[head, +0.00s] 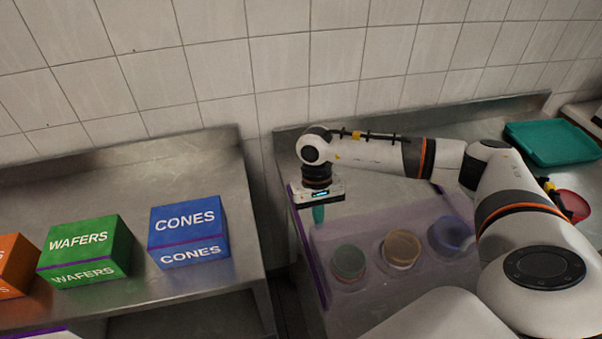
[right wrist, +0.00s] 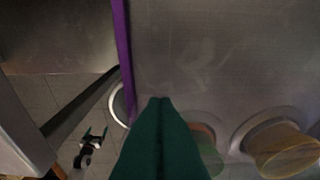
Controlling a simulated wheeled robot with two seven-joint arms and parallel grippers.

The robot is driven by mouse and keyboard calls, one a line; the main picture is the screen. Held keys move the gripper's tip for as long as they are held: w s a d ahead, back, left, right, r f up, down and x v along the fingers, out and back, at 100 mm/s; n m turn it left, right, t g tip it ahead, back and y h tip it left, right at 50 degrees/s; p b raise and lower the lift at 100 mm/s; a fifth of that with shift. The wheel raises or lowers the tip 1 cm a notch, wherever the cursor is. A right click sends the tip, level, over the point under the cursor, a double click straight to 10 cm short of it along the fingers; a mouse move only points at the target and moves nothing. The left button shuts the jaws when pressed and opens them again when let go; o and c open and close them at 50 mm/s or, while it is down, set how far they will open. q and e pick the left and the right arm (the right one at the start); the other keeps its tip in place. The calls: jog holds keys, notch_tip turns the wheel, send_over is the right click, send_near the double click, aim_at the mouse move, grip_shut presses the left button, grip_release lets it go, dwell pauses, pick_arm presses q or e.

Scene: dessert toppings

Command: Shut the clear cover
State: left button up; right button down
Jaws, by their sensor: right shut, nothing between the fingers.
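The clear cover (head: 325,240) shows as a faint pinkish see-through sheet around and over three round topping tubs: green (head: 348,262), tan (head: 402,248) and blue (head: 447,235). It looks flat, but I cannot tell whether it is fully down. My right gripper (head: 318,214) points down near its far left corner, fingers shut and empty. In the right wrist view the green fingers (right wrist: 162,130) are together above the metal surface, beside the tan tub (right wrist: 282,148); contact with the cover cannot be told.
A purple strip (right wrist: 122,50) runs along the counter's left edge, with a floor gap beyond. On the left counter stand blue CONES (head: 188,232), green WAFERS (head: 85,252) and orange (head: 14,265) boxes. A teal tray (head: 552,143) and red bowl (head: 573,205) are at right.

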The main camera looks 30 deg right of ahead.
jog(key=shift+s+a+f, duration=0.1)
jog(key=shift+s+f, duration=0.05)
jog(key=shift+s, duration=0.05)
jog(key=shift+w, duration=0.1)
jog(key=b+v, duration=0.4)
jog(key=v, duration=0.8)
jog(key=shift+w, duration=0.2)
